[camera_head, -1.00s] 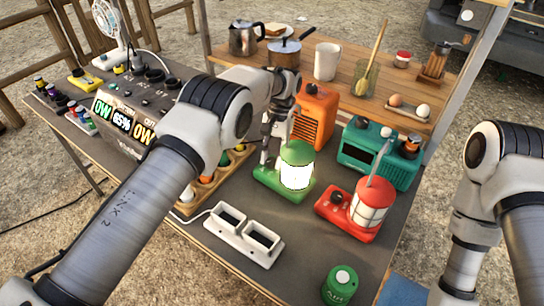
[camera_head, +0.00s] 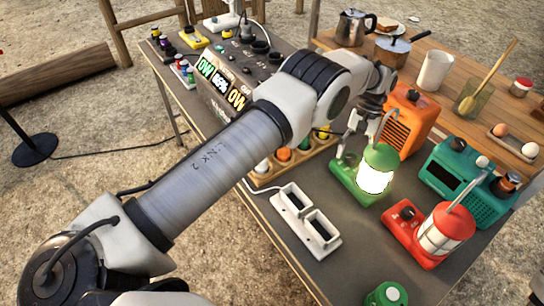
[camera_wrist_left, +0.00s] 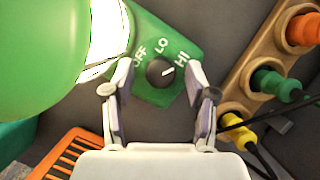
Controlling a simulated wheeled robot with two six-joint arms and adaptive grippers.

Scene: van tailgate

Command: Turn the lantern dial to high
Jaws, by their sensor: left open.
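The green lantern (camera_head: 377,172) stands lit on the dark table, with its base (camera_head: 346,172) toward the left. In the left wrist view its black dial (camera_wrist_left: 159,72) sits on the green base among the labels OFF, LO and HI. The dial's white mark points roughly toward HI. My left gripper (camera_head: 360,140) is over the base. In the wrist view my left gripper (camera_wrist_left: 159,76) is open, one finger on each side of the dial; I cannot tell whether either touches it. A red lantern (camera_head: 440,230), unlit, stands to the right. My right gripper is out of view.
An orange heater-like box (camera_head: 409,120) stands behind the lantern, and a teal radio-like box (camera_head: 465,180) to the right. A white two-slot holder (camera_head: 306,222) and a wooden rack (camera_head: 290,165) with coloured plugs are to the left.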

